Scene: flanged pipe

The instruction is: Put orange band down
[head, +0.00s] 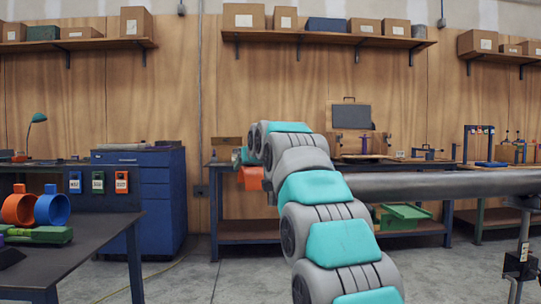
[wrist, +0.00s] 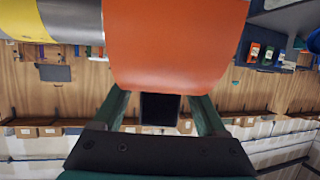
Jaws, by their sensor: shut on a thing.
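My gripper (wrist: 160,97) is shut on an orange band (wrist: 180,45), a wide curved piece that fills the top middle of the wrist view. In the head view the band (head: 251,179) shows beyond my arm, off the floor, left of the grey pipe (head: 440,184). The pipe (wrist: 72,20) also shows in the wrist view, close against the band's left side. I cannot tell whether the band touches it. My arm hides part of the band and the pipe's near stretch in the head view.
A dark table (head: 95,229) at the left holds another orange ring (head: 18,208), a blue ring (head: 52,208) and a green tool (head: 38,235). A workbench (head: 400,170) stands behind my arm.

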